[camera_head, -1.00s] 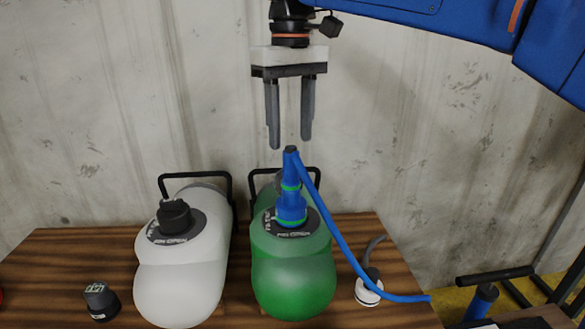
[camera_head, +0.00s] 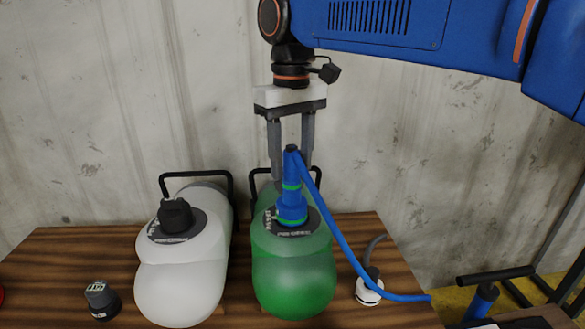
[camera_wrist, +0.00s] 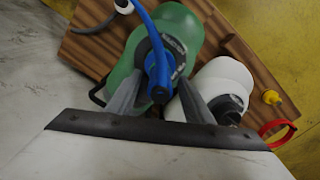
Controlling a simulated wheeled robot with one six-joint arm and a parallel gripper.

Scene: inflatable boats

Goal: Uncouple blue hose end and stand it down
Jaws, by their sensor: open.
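The blue hose end (camera_head: 291,195) stands upright on the valve of the green boat (camera_head: 293,270), with green rings near its top and base. A blue hose (camera_head: 340,240) runs from its top down to the right. My gripper (camera_head: 290,172) is open, pointing down, with its fingers at the height of the hose end's upper part and seemingly behind it. In the wrist view the hose end (camera_wrist: 158,88) shows between the two open fingers (camera_wrist: 160,105), and I see no clear contact.
The white boat (camera_head: 182,270) with a black cap (camera_head: 174,215) lies to the left. A loose dark cap (camera_head: 101,300) sits on the wooden table (camera_head: 50,262). A white-based fitting (camera_head: 368,290) stands at right, and a blue pump (camera_head: 482,298) beyond the table.

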